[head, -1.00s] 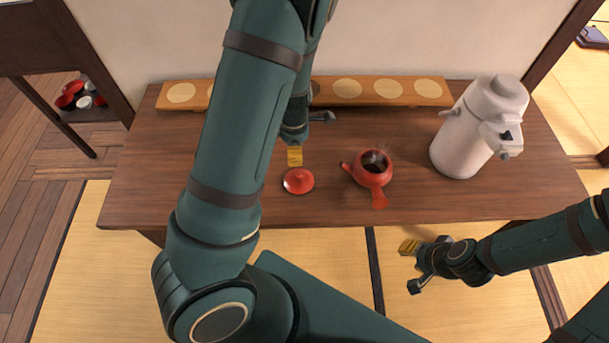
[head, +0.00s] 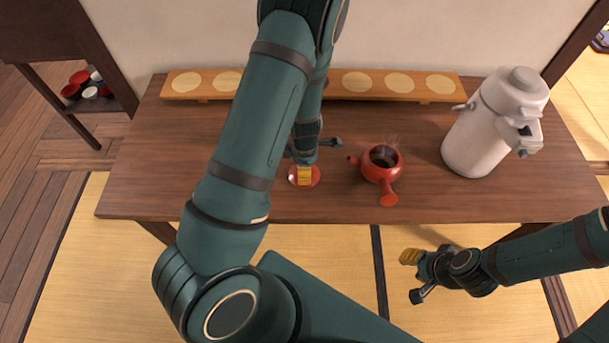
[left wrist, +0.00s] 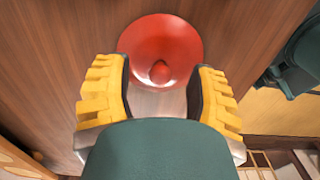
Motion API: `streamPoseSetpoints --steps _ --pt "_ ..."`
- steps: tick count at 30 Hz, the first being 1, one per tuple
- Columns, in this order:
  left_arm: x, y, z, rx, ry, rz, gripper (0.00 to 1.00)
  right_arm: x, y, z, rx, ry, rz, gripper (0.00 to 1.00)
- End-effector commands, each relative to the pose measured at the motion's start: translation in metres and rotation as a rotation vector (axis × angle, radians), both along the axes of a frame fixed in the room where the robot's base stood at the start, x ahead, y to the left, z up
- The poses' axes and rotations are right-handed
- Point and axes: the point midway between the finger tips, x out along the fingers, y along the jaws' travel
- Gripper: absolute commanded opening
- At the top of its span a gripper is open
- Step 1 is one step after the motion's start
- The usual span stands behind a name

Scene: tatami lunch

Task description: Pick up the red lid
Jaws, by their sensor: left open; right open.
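The red lid (head: 316,176) lies on the brown table left of the red teapot (head: 379,167). My left gripper (head: 304,177) is over the lid and hides much of it in the head view. In the left wrist view the lid (left wrist: 160,50) shows as a round red disc with a knob (left wrist: 160,71). The yellow fingers of my left gripper (left wrist: 160,90) are open, one on each side near the knob, with nothing between them. My right gripper (head: 412,276) is open and empty, off the table's front edge.
A white flask (head: 490,125) stands at the right of the table (head: 200,190). A long wooden board (head: 310,87) with pale round spots runs along the back. Steam rises from the teapot close to the lid's right. A shelf with bowls (head: 88,86) is at far left.

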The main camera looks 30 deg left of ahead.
Motion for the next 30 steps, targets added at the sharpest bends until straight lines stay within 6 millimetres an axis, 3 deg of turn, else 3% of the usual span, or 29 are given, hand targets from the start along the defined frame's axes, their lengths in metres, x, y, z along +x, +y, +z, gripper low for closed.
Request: streamPoseSetpoints --steps 2,9,14,26,30 --pt "0.0 0.0 -0.009 -0.001 0.001 0.0 0.56 -0.001 0.0 -0.003 0.0 0.002 0.002 0.36" --pt "0.0 0.0 -0.009 -0.001 -0.001 -0.001 0.55 -0.001 0.0 -0.002 0.0 0.002 0.002 0.36" --pt "0.0 0.0 -0.009 -0.001 -0.001 -0.001 0.0 -0.001 0.0 -0.002 0.0 0.002 0.002 0.36" --pt "0.0 0.0 -0.008 -0.001 -0.001 -0.001 0.0 -0.001 0.0 -0.002 0.0 0.002 0.001 0.36" --pt "0.001 0.0 0.002 0.0 -0.002 -0.002 0.0 0.0 0.0 0.001 0.0 0.0 0.0 0.36"
